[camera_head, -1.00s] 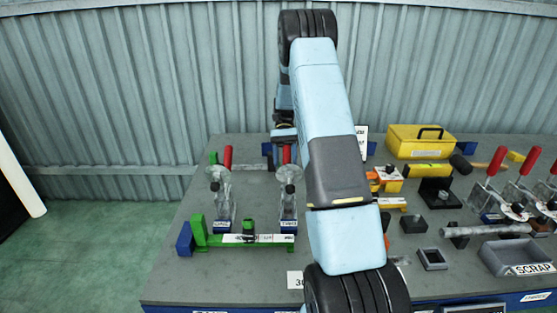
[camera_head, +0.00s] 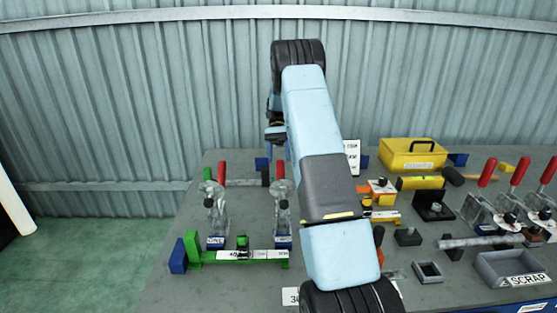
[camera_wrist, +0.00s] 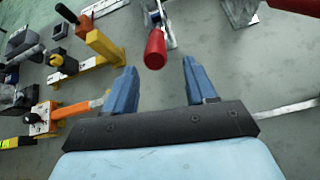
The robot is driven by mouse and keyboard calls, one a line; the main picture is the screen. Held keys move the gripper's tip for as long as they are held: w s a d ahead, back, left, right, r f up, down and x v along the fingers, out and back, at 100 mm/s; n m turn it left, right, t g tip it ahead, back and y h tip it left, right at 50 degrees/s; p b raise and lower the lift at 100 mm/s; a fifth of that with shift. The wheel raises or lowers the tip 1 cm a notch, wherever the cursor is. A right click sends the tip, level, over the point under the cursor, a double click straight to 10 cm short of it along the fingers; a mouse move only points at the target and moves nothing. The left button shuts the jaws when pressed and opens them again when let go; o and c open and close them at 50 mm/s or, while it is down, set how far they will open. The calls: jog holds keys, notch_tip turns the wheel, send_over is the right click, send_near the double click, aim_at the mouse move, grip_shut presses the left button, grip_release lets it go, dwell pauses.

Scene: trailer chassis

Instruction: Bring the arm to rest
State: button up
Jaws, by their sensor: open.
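My arm (camera_head: 320,145) rises over the middle of the workbench and bends at a high joint. In the wrist view my gripper (camera_wrist: 160,85) is open, its two blue fingers apart with nothing held between them. A red-handled clamp (camera_wrist: 155,48) shows beyond and between the fingertips in that view; I cannot tell the exact distance. In the head view my gripper is mostly hidden behind my arm, near the back of the bench.
A green fixture (camera_head: 235,255) with toggle clamps stands left on the bench. A yellow toolbox (camera_head: 412,153), a grey scrap tray (camera_head: 490,268) and red-handled clamps (camera_head: 518,172) are at right. A corrugated wall (camera_head: 120,100) stands behind. Green floor (camera_head: 85,265) is clear at left.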

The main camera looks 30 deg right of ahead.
dwell(0.4)
jog(key=s+a+r+n+t+h, duration=0.25)
jog(key=s+a+r, duration=0.25)
jog(key=s+r, duration=0.3)
jog(key=s+a+r+n+t+h, duration=0.1)
jog(key=s+a+r+t, duration=0.4)
jog(key=r, duration=0.5)
jog(key=s+a+r+n+t, duration=0.1)
jog(key=s+a+t, duration=0.2)
jog(key=s, duration=0.8)
jog(key=s+a+r+n+t+h, duration=0.1)
jog(key=s+a+t, duration=0.3)
jog(key=s, duration=0.7)
jog(key=shift+a+n+t, duration=0.3)
jog(key=shift+n+t, duration=0.35)
